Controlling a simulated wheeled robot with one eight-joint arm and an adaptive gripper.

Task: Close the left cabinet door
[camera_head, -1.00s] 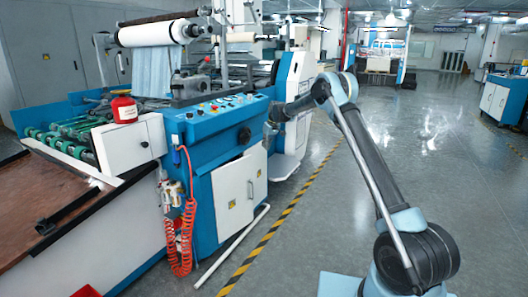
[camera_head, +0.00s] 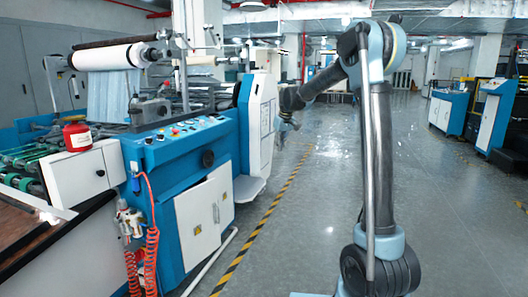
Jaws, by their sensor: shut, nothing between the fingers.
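The blue machine's cabinet has two white doors low on its front. The left cabinet door (camera_head: 196,218) carries a small yellow label, and the right door (camera_head: 225,200) is beside it. The left door's exact opening angle is hard to tell from here. My gripper (camera_head: 287,128) is small in view, at the end of my arm, to the right of the doors and higher in the picture. It is shut and empty, apart from the doors, in front of the machine's white end housing.
A red container (camera_head: 77,135) stands on the machine's white box (camera_head: 82,176). An orange coiled hose (camera_head: 151,255) hangs left of the doors. A pale pipe (camera_head: 212,262) lies on the floor below them. Open floor (camera_head: 300,240) lies right of the striped line (camera_head: 262,222).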

